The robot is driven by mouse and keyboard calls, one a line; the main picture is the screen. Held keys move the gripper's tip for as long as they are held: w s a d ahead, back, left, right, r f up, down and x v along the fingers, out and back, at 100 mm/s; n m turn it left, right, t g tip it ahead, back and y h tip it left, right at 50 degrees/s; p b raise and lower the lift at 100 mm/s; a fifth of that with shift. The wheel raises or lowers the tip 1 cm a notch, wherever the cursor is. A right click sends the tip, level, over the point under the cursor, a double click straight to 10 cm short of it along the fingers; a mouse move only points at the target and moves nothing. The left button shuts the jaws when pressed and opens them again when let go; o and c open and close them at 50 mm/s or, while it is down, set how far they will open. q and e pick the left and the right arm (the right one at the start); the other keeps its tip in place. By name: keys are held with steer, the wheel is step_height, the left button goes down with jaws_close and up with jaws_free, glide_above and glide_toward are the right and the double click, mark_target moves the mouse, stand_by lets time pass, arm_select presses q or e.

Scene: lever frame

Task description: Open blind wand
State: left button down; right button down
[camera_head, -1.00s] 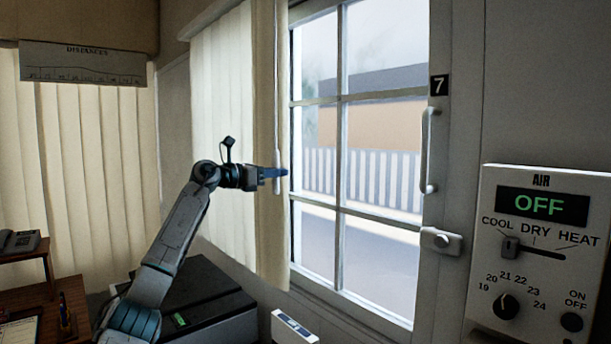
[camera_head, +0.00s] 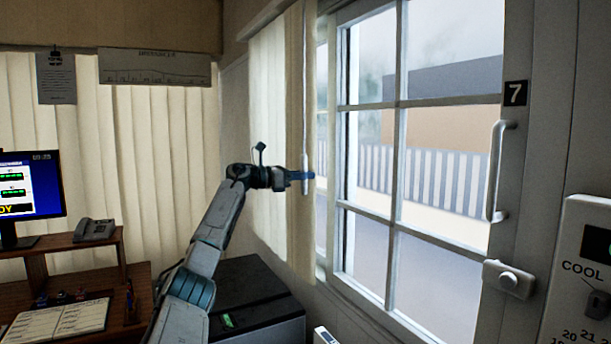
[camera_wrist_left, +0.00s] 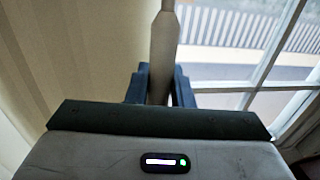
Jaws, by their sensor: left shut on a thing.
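The blind wand (camera_head: 305,160) is a thin pale rod hanging upright at the right edge of the cream vertical blind (camera_head: 283,110). The blind covers the wall side of the window, and the window to its right is uncovered. My left gripper (camera_head: 304,176), with blue fingers, is shut on the wand near its lower end. In the left wrist view the wand (camera_wrist_left: 164,45) stands between the two dark blue fingers (camera_wrist_left: 160,86), with blind fabric to the left and window glass to the right. My right gripper is not in view.
The window (camera_head: 425,170) has white bars, a handle (camera_head: 496,172) and a latch (camera_head: 508,279). A black cabinet (camera_head: 250,292) stands below the blind. A desk with a phone (camera_head: 95,230) and monitor (camera_head: 30,193) is at left. An AC panel (camera_head: 580,285) is at right.

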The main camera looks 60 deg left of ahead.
arm_select(q)
steer(key=c, duration=1.3)
jaws_free()
steer(key=shift+f, duration=0.1)
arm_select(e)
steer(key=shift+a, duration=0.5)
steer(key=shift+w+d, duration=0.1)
arm_select(q)
steer(key=shift+s+a+f+b, duration=0.1)
steer(key=shift+s+b, duration=0.25)
steer(key=b+v, duration=0.6)
steer(key=v, duration=0.4)
steer(key=shift+a, duration=0.1)
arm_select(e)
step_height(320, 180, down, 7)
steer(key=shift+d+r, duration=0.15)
